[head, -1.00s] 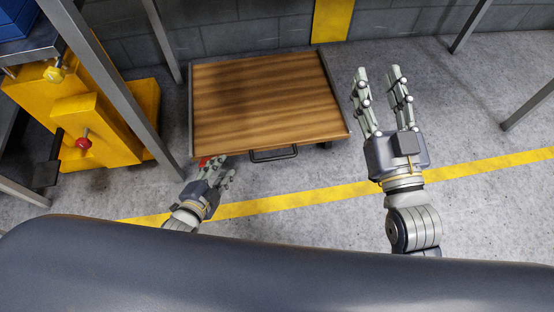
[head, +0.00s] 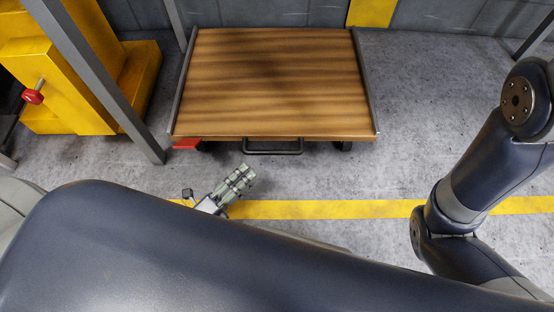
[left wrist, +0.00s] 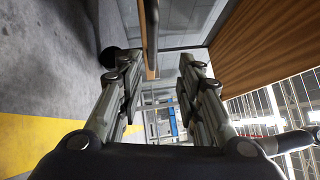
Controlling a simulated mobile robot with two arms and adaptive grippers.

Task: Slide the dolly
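The dolly (head: 275,85) has a brown wooden deck with dark side rails and stands on the grey floor beyond me. Its black handle (head: 272,147) sticks out from the middle of the near edge. My left gripper (head: 243,178) is just short of the handle and slightly left of it, apart from it in the head view. In the left wrist view its two fingers (left wrist: 158,70) are spread with nothing held. A dark bar (left wrist: 151,30), seemingly the handle, shows beyond the gap between them. My right arm shows at the right, but its gripper is out of view.
A red part (head: 187,144) is at the dolly's near left corner. A grey post (head: 95,80) and a yellow unit (head: 125,85) stand left of the dolly. A wall (head: 290,12) is close behind it. Floor to the right is open. A yellow line (head: 340,209) crosses in front.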

